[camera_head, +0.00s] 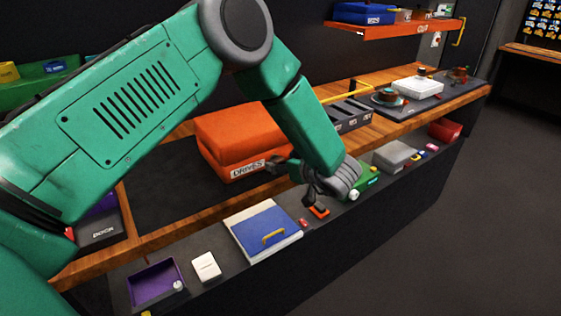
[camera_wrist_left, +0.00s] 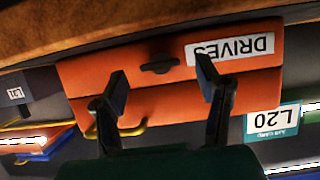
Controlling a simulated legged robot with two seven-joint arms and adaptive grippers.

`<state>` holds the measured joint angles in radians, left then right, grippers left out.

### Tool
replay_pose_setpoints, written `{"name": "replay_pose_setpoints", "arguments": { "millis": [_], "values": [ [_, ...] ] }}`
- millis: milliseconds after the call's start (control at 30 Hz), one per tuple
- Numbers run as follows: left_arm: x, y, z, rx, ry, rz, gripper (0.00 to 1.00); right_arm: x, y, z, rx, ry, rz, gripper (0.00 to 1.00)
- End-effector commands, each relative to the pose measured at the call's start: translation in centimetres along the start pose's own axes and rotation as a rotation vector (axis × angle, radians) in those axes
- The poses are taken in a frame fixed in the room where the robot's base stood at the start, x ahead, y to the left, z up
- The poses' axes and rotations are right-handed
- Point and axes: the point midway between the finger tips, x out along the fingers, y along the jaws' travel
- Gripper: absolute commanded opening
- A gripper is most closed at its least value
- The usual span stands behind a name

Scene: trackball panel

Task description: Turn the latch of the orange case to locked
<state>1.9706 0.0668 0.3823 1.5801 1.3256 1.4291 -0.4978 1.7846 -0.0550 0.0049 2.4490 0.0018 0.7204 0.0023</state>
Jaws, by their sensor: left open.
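The orange case (camera_head: 237,125) lies on the bench and bears a white label reading DRIVES. In the left wrist view the case front (camera_wrist_left: 90,75) appears upside down. A dark, elongated latch (camera_wrist_left: 160,67) lies roughly lengthwise along the case front, beside the label. My left gripper (camera_head: 294,187) is in front of the case near the label's right end, and it hides the latch in the head view. In the left wrist view its open fingers (camera_wrist_left: 162,82) stand to either side of the latch with nothing between them; contact cannot be told. My right gripper is not in view.
An orange OUT shelf (camera_head: 400,29) hangs at the back. Open floor lies right.

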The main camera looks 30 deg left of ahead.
Motion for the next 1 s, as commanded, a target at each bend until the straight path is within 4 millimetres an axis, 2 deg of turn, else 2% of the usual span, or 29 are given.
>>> {"name": "replay_pose_setpoints", "arguments": {
  "millis": [300,500,633,1000],
  "values": [
    [-6.8,0.2,0.1,0.002,0.000,0.003,0.59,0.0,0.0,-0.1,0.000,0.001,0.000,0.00],
    [-9.4,0.2,0.1,0.002,-0.001,0.001,0.59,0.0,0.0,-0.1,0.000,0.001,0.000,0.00],
    [-10.0,0.1,0.1,0.002,-0.001,-0.001,0.59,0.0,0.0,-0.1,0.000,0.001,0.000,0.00],
    [-10.0,0.1,0.1,0.002,-0.001,-0.001,0.59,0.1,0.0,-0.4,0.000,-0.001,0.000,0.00]
  ]
}}
